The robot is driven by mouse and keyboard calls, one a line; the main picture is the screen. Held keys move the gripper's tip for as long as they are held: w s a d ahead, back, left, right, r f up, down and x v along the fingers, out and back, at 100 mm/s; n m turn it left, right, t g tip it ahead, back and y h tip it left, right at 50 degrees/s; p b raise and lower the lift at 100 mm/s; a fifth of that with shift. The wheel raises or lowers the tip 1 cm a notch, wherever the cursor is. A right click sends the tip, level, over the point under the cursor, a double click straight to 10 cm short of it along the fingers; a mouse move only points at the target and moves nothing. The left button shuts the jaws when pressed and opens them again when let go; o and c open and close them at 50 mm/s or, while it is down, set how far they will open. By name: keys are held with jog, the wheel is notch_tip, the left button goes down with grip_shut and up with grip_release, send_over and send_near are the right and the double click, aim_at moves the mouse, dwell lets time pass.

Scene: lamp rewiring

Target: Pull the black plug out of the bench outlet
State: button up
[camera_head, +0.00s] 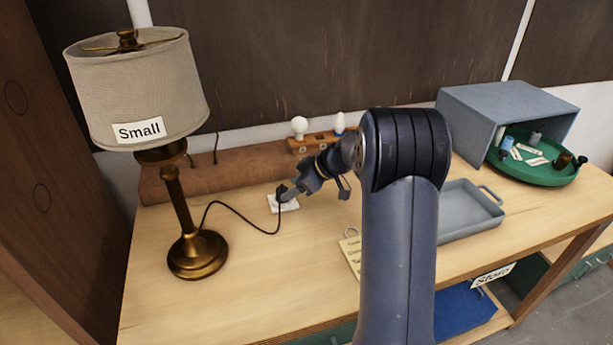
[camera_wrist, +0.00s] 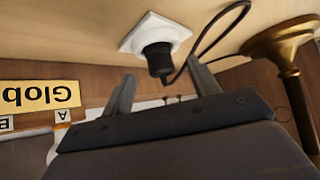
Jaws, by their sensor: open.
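The black plug (camera_wrist: 158,58) sits in the white bench outlet (camera_wrist: 137,36) in the wrist view, its black cord curving away toward the brass lamp base. In the head view the outlet (camera_head: 288,206) lies on the bench to the right of the lamp (camera_head: 198,254), and my gripper mostly hides the plug. My gripper (camera_wrist: 160,84) is open, with one finger on each side of the plug's line in the wrist view. The plug does not appear gripped; whether a finger touches it I cannot tell. The head view shows my gripper (camera_head: 289,190) just above the outlet.
A wooden rack (camera_head: 318,140) with bulbs stands behind the gripper. A grey tray (camera_head: 467,222) lies to the right, and a green round tray (camera_head: 540,172) of small parts sits by a grey box (camera_head: 490,110). A paper note (camera_head: 350,250) lies near the arm. The bench front left is clear.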

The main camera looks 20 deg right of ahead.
aim_at(287, 189)
jog(key=shift+x, duration=1.75)
jog(key=shift+c, duration=0.5)
jog(key=c, duration=1)
jog(key=shift+o, duration=0.2)
jog(key=shift+r, duration=0.25)
jog(key=shift+r+p, duration=0.5)
jog(key=shift+r, duration=1.65)
jog(key=shift+f, duration=0.1)
